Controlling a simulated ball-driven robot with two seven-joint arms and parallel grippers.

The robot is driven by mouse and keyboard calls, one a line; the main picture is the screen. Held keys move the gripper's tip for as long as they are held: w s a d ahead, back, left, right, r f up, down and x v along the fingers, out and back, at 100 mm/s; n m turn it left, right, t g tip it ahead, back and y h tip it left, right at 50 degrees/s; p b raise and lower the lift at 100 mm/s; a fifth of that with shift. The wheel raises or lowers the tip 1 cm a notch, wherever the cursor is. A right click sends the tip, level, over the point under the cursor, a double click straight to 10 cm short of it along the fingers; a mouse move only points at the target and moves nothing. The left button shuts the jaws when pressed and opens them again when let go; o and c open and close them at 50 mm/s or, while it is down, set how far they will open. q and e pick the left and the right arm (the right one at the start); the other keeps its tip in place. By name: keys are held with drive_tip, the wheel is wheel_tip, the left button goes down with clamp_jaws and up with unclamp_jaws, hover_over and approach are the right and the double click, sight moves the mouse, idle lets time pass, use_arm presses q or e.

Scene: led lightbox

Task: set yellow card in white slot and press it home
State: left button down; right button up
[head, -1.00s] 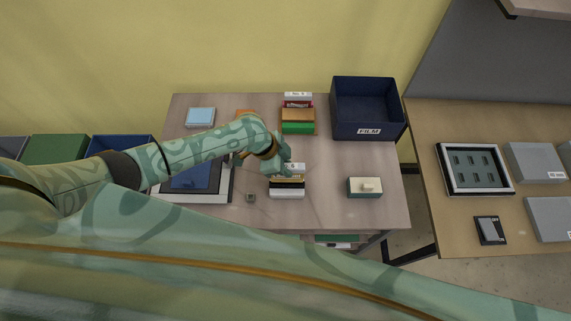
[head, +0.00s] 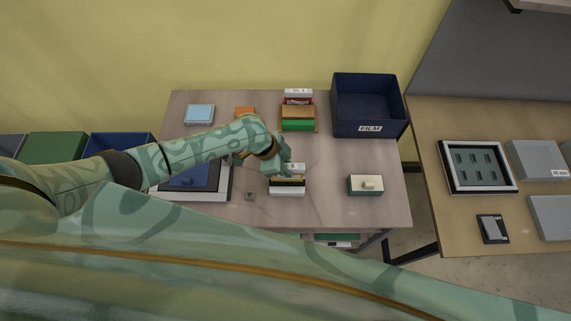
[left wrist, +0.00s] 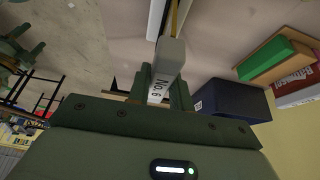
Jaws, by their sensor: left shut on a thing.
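My left gripper (head: 284,168) is shut on the pale end tab of the yellow card, marked "No. 6" in the left wrist view (left wrist: 166,72). A thin yellow strip of the card (left wrist: 174,18) shows beyond the tab, between pale edges. In the head view the gripper is right above the white slot (head: 287,191), a low white block with a dark top near the table's front. The card's lower edge is hidden, so I cannot tell how deep it sits. My right gripper is out of view.
Behind stands a holder with green and red cards (head: 298,122), and the blue FILM bin (head: 368,108) is at the back right. A cream-topped box (head: 366,186) is to the right, with bare table between. A dark-screened panel (head: 188,180) lies left, under my arm.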

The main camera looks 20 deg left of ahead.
use_arm(q)
drive_tip(key=shift+f+b, duration=0.8)
drive_tip(key=shift+f, duration=0.2)
drive_tip(key=c, duration=1.2)
unclamp_jaws()
drive_tip(key=shift+o, duration=0.2)
drive_tip(key=shift+r, duration=0.1)
drive_tip(key=p+v, duration=0.8)
drive_tip(key=shift+a, duration=0.1)
